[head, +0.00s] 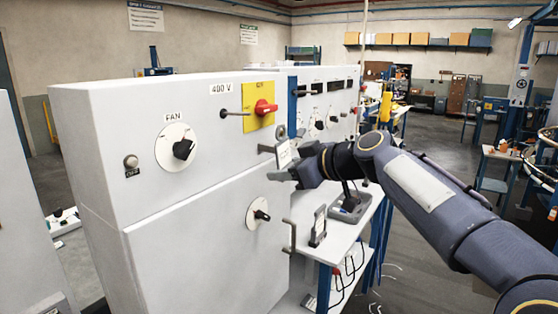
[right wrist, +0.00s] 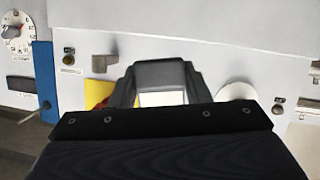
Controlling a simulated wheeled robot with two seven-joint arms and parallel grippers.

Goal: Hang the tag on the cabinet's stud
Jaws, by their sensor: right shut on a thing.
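The white cabinet (head: 100,130) stands at left centre in the head view. The stud (head: 235,113) is a thin dark rod jutting from its front, just left of the yellow plate with the red switch. My right gripper (head: 281,161) is shut on the small pale tag (head: 284,154), in front of the cabinet, below and to the right of the stud. The tag also shows between the fingers in the right wrist view (right wrist: 162,99). The tag is apart from the stud. The stud cannot be made out in the wrist view. My left gripper is out of view.
The red switch (head: 265,107), black FAN knob (head: 184,149), lower knob (head: 261,215) and door handle (head: 291,236) stick out of the cabinet front. A white bench (head: 345,228) with a dark-based device stands to the right, below my right arm.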

